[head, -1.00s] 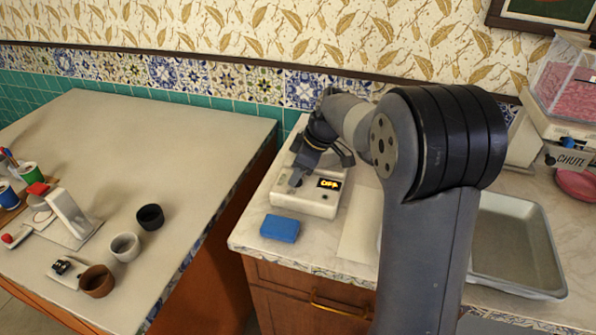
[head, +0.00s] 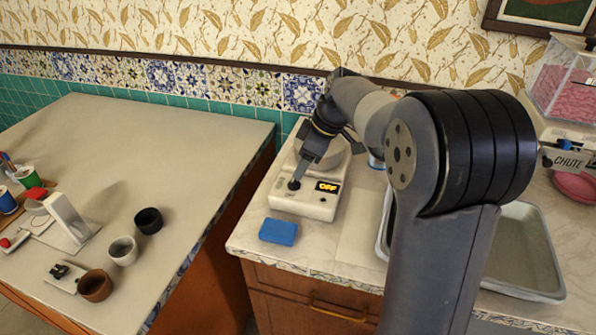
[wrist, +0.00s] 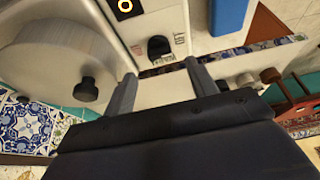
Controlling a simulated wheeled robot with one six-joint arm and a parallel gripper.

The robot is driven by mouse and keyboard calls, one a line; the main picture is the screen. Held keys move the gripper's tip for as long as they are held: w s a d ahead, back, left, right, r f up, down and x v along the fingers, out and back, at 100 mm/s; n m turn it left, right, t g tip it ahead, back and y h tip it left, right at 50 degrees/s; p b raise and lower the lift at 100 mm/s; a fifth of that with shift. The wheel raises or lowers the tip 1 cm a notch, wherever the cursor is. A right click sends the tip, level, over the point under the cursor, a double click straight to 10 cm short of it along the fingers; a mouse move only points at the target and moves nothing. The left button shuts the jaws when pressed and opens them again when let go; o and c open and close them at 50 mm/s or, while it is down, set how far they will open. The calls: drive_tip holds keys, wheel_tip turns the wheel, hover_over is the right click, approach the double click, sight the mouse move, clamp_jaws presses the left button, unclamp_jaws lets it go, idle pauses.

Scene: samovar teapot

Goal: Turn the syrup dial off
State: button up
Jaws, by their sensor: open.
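The syrup dial looks to be the small black knob (head: 294,184) at the front left of a white appliance (head: 302,204). In the wrist view the black knob (wrist: 158,47) shows just beyond my fingertips, between printed marks too small to read. My gripper (wrist: 161,70) is open and empty, a finger on each side below the knob. In the head view my gripper (head: 297,178) comes down over the knob, and whether it touches cannot be told.
A round pale lid with a black knob (wrist: 86,90) lies close beside my fingers. A blue block (head: 278,231) sits in front of the appliance. A metal tray (head: 520,250) is to the right. Cups (head: 123,250) stand on the left table.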

sight(297, 184)
drive_tip(key=v, duration=0.5)
drive_tip(key=shift+s+d+r, duration=0.1)
drive_tip(key=shift+r, duration=0.1)
drive_tip(key=x, duration=1.1)
drive_tip(key=shift+r+m, duration=0.15)
drive_tip(key=shift+m, duration=0.15)
